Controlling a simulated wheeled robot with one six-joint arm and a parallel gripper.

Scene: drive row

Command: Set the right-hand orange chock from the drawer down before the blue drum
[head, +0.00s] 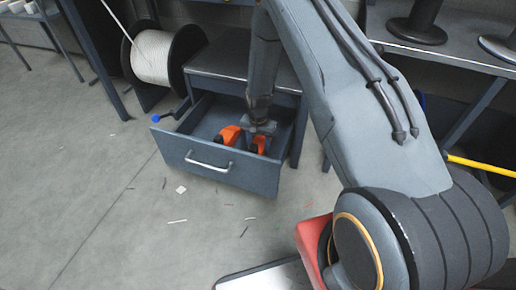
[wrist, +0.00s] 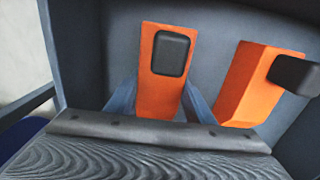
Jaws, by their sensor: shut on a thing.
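The open drawer (head: 222,172) holds two orange chocks with dark blocks on them. The right-hand chock (head: 258,146) is under my gripper (head: 262,130), which reaches down into the drawer. In the wrist view my gripper's fingers (wrist: 160,104) stand on both sides of this chock (wrist: 158,88) and are shut on it. The chock is still inside the drawer; I cannot tell whether it touches the bottom. The left-hand chock (head: 229,136) lies beside it, apart from the fingers, and shows at the right of the wrist view (wrist: 250,85). I cannot make out the blue drum.
The drawer sticks out of a grey cabinet (head: 225,62), with its walls close around my gripper. A cable reel (head: 152,56) stands at the left. Small scraps lie on the floor (head: 110,210) in front, otherwise clear. A shelf (head: 450,50) is at the right.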

